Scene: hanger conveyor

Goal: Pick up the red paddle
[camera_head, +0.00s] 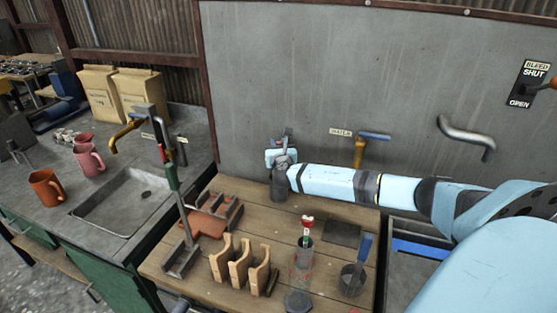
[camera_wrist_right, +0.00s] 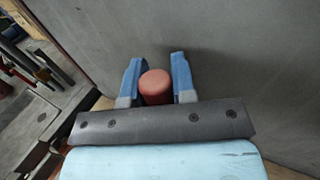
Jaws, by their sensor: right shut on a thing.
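My right gripper (camera_head: 283,152) is at the back of the wooden table, close to the grey wall panel. In the right wrist view its two blue fingers (camera_wrist_right: 157,66) stand on either side of a round red end (camera_wrist_right: 155,85), which I take to be the red paddle's handle. The gripper is shut on it. The rest of the paddle is hidden, and I cannot tell whether it touches the table. A dark grey cylinder (camera_head: 279,186) shows just below the gripper in the head view. My left gripper is not in view.
Wooden holders (camera_head: 239,262), a clear tube with a red-topped item (camera_head: 307,222) and a cup with a blue-handled tool (camera_head: 364,250) stand in front. A yellow tap with a blue handle (camera_head: 361,148) is right of the gripper. A sink (camera_head: 125,198) lies left.

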